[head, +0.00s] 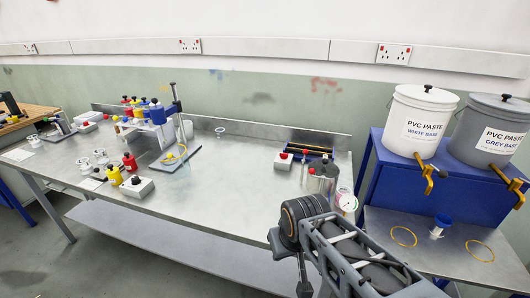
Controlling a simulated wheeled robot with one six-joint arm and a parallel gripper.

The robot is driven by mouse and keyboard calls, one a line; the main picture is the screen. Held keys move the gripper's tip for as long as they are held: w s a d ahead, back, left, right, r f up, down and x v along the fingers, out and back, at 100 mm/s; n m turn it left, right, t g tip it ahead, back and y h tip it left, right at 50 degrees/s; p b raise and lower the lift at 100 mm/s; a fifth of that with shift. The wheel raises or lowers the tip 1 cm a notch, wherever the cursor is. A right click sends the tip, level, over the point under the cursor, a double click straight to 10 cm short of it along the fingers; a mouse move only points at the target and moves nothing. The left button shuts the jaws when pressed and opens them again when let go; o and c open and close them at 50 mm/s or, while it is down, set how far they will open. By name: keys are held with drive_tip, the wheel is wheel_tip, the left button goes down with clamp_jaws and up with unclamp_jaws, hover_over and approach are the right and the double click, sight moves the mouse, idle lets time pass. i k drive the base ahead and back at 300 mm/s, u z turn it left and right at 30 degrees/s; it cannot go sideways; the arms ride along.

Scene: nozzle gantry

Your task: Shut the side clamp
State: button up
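The nozzle gantry stands on the steel bench, left of centre in the head view. It has an upright grey post (176,100) with a dark top, and a grey base plate (172,163). A row of small bottles with coloured caps, including a yellow-capped one (136,108) and a blue-capped one (157,115), is at its left side. The side clamp is too small to make out, so I cannot tell whether it is open or shut. My arm reaches in from the lower right, well away from the gantry.
The steel bench (235,190) is clear between the gantry and a white box with a red button (283,160). A metal canister (323,180) stands near my arm. White (420,120) and grey (488,130) paste buckets stand on a blue stand at right. Small pots and jars crowd the bench's left.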

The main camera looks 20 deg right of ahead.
sight(306, 151)
drive_tip(key=u, duration=1.1)
drive_tip(key=i, duration=1.15)
drive_tip(key=z, duration=2.6)
